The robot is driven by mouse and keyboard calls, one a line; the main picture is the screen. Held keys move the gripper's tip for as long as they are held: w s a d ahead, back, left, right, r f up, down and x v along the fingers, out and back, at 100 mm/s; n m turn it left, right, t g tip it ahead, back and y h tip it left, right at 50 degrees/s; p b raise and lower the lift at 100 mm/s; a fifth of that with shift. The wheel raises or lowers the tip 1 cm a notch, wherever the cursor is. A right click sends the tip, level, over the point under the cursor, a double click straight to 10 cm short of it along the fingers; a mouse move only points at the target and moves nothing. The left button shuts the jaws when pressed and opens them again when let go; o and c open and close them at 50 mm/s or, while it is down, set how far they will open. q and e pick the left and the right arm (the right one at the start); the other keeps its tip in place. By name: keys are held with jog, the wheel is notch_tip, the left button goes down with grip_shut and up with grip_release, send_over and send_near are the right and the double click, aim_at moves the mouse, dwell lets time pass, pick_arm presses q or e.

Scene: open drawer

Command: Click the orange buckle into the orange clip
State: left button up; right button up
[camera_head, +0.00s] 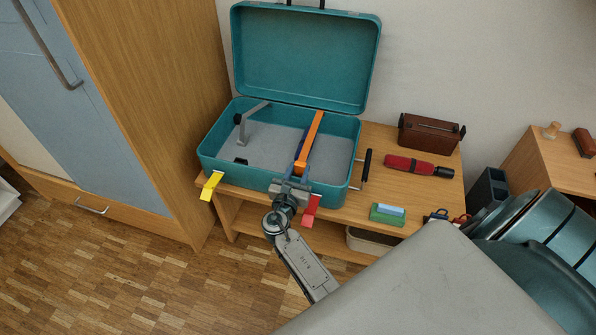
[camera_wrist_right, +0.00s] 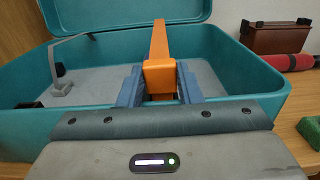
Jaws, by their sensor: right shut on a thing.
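The orange buckle (camera_wrist_right: 159,77) is the block at the end of an orange strap (camera_head: 312,137), which runs from the back of the open teal suitcase (camera_head: 220,167) toward its front. My right gripper (camera_head: 298,174) is shut on the buckle over the suitcase's front side; in the wrist view its blue-grey fingers (camera_wrist_right: 160,86) flank the block. I cannot make out an orange clip; the gripper covers part of the front wall. A yellow tab (camera_head: 211,186) and a red tab (camera_head: 311,209) hang at the front. My left gripper is not in view.
The suitcase stands on a wooden bench (camera_head: 425,196) with its lid (camera_head: 305,55) up. A grey bent bar (camera_head: 252,112) stands inside at left. A brown box (camera_head: 430,133), a red-black cylinder (camera_head: 417,167) and a green block (camera_head: 387,215) lie at right. A wooden cabinet (camera_head: 160,90) closes the left.

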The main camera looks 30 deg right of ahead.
jog(key=shift+r, duration=0.45)
jog(key=shift+p, duration=0.55)
dwell(1.0)
jog(key=shift+f+b, duration=0.7)
jog(key=shift+f, duration=0.1)
jog(key=o, duration=1)
jog(key=shift+o, duration=0.2)
